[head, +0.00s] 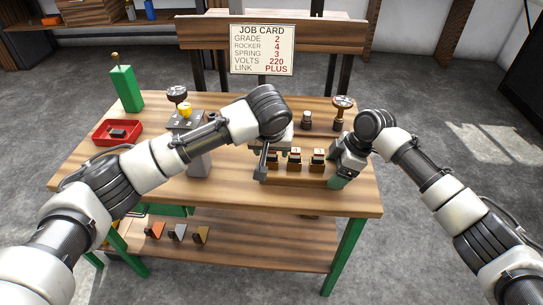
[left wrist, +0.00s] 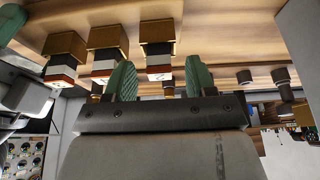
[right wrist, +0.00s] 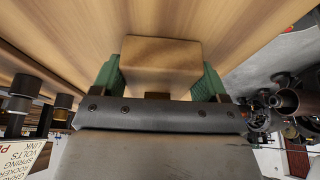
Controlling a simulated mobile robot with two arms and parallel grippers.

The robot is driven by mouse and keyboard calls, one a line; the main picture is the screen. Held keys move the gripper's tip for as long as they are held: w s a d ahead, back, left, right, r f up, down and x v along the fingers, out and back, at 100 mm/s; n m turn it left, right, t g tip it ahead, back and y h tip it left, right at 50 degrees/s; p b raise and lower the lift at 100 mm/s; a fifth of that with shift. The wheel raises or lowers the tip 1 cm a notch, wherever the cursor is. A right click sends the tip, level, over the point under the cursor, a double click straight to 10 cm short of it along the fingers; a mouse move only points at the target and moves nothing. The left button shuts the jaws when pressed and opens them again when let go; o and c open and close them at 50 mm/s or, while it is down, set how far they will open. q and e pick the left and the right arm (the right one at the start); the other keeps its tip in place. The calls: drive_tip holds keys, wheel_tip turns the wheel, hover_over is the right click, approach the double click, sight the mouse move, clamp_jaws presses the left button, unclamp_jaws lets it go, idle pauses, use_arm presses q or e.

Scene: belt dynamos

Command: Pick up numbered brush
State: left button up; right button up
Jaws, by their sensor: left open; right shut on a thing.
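Three brushes stand in a row on the bench: a left one (head: 272,160), a middle one (head: 294,160) and a right one (head: 318,161). They have brass-coloured ends, dark bodies and pale or reddish bands with small numerals I cannot read surely. My left gripper (head: 263,170) is at the row's left end. In the left wrist view its green fingers (left wrist: 159,82) are apart, with one brush (left wrist: 158,50) seen beyond the gap. My right gripper (head: 337,181), at the row's right end, is shut on a tan block (right wrist: 160,62). I cannot tell whether that block is loose.
The job card (head: 262,50) reads grade 2, rocker 4, spring 3, volts 220, link plus. A red tray (head: 118,132) holds a dark piece at the left. A green post (head: 126,88) and knobbed stands (head: 343,108) stand farther back. The front bench strip is clear.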

use_arm(q)
drive_tip(key=shift+w+f, duration=0.1)
drive_tip(key=shift+f, duration=0.05)
use_arm(e)
drive_tip(key=shift+f, duration=0.15)
use_arm(q)
clamp_jaws()
wheel_tip(320, 180, up, 10)
idle(0.6)
drive_tip(key=shift+r, duration=2.3)
